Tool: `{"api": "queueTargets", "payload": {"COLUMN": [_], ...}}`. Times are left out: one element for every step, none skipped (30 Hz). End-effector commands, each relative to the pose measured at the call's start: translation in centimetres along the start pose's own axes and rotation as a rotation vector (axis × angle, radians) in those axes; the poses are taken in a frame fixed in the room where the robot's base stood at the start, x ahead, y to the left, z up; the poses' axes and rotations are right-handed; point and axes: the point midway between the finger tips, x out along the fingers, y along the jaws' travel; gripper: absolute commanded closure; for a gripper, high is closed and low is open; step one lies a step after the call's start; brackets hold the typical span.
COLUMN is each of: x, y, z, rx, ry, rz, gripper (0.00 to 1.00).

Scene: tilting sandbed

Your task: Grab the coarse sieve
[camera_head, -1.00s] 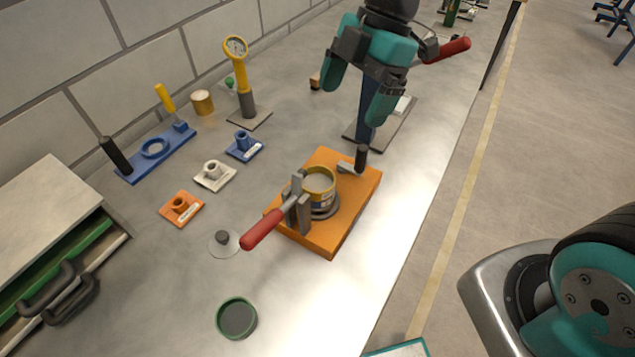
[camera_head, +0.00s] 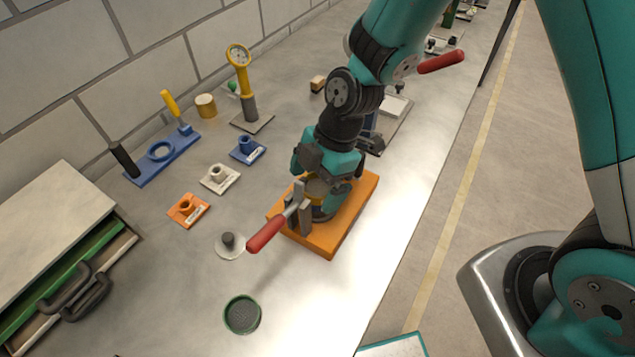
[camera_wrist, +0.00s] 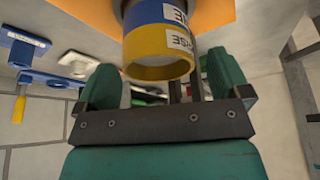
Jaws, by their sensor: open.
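The coarse sieve (camera_wrist: 160,45) is a yellow ring with a white label ending in "RSE" in the wrist view. It tops a stack, with a blue ring (camera_wrist: 150,12) beneath it. In the head view the yellow sieve (camera_head: 316,188) is partly hidden by my gripper (camera_head: 318,181). The stack stands on an orange base (camera_head: 352,207) beside a red-handled clamp (camera_head: 268,234). My gripper also shows in the wrist view (camera_wrist: 163,78), open, with one teal finger on each side of the yellow ring's near edge. I cannot tell whether either finger touches it.
A green-rimmed round mesh dish (camera_head: 242,333) lies at the front. Small orange (camera_head: 187,211), white (camera_head: 220,179) and blue (camera_head: 248,150) blocks stand left of the base. A dial gauge (camera_head: 240,75) stands behind. A drawer cabinet (camera_head: 45,220) is at the left.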

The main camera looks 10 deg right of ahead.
Motion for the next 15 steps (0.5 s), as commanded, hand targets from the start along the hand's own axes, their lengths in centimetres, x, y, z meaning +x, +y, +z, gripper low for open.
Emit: {"api": "queueTargets", "payload": {"x": [0.39, 0.59, 0.75, 0.82, 0.86, 0.87, 0.87, 0.87, 0.86, 0.86, 0.86, 0.85, 0.85, 0.85, 0.85], "y": [-0.06, -0.05, -0.03, -0.02, -0.01, -0.01, 0.00, 0.00, 0.00, 0.00, 0.00, 0.00, 0.00, 0.00, -0.01], "z": [-0.04, -0.03, -0.01, 0.00, 0.01, 0.02, 0.02, 0.03, 0.03, 0.03, 0.03, 0.03, 0.03, 0.03, 0.03], "rx": [0.000, 0.000, 0.000, 0.000, 0.000, 0.000, 0.000, 0.000, 0.000, 0.000, 0.000, 0.000, 0.000, 0.000, 0.000], "ry": [0.000, 0.000, -0.001, -0.001, -0.001, -0.001, -0.001, -0.001, -0.001, -0.001, -0.001, -0.001, -0.001, 0.000, 0.000], "rz": [-0.003, -0.002, 0.000, 0.000, 0.000, 0.001, 0.001, 0.001, 0.001, 0.001, 0.001, 0.001, 0.001, 0.001, 0.001], "gripper": [0.05, 0.05, 0.05, 0.05, 0.05, 0.05, 0.05, 0.05, 0.05, 0.07, 0.14, 0.24, 0.31, 0.37, 0.47]}}
